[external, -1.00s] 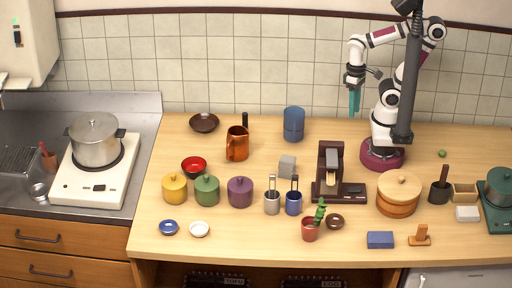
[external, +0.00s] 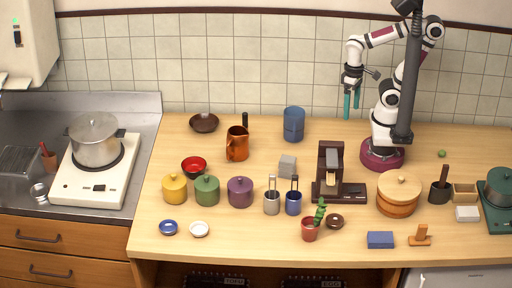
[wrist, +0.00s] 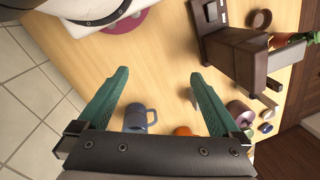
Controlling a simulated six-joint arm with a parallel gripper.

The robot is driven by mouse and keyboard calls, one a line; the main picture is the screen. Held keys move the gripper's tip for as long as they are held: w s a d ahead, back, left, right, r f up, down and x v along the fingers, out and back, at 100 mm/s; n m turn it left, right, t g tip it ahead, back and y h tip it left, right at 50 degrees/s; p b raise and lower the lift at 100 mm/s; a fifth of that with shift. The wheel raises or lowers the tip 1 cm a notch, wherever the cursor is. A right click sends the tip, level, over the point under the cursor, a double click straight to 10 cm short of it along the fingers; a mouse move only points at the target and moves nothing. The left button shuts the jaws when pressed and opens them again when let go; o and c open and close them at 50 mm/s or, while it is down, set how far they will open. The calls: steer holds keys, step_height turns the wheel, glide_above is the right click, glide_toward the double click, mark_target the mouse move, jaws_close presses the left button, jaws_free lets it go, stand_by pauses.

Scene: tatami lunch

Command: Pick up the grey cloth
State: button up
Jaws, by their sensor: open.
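A small grey block-like thing (external: 287,166), which looks like the grey cloth, stands on the wooden counter behind the two small utensil cups. I cannot make out its folds. In the wrist view a pale sliver beside the right finger may be part of it, but I cannot tell. My gripper (external: 351,108) hangs high at the back right, up and to the right of the grey thing and well apart from it. Its green fingers are spread with nothing between them; they also show in the wrist view (wrist: 159,75).
A brown machine (external: 330,178) stands right of the grey thing. Lidded pots (external: 240,192) and utensil cups (external: 272,203) stand in front. The counter between tumbler and machine is clear.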

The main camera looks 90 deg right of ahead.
steer(key=w+d+f+n+t, duration=0.2)
steer(key=w+f+n, duration=0.1)
steer(key=w, duration=0.4)
steer(key=w+d+f+n+t+h, duration=0.1)
steer(key=w+f+n+t, duration=0.15)
steer(key=w, duration=0.45)
steer(key=w+d+f+n+t, duration=0.2)
steer(key=w+f+n, duration=0.15)
steer(key=w, duration=0.35)
steer(key=n+t+y, duration=0.2)
steer(key=n+y, duration=0.4)
steer(key=y, duration=0.3)
glide_above(282, 171)
steer(key=s+d, duration=0.1)
step_height(282, 171, down, 6)
steer(key=shift+s+r, duration=0.15)
steer(key=shift+m+t+h, duration=0.25)
steer(key=shift+m+h, duration=0.05)
steer(key=s+d+f, duration=0.3)
steer(key=shift+d+f, duration=0.1)
steer(key=shift+f, duration=0.05)
steer(key=x, duration=0.7)
steer(key=shift+w+f, duration=0.1)
steer(key=c, duration=1.3)
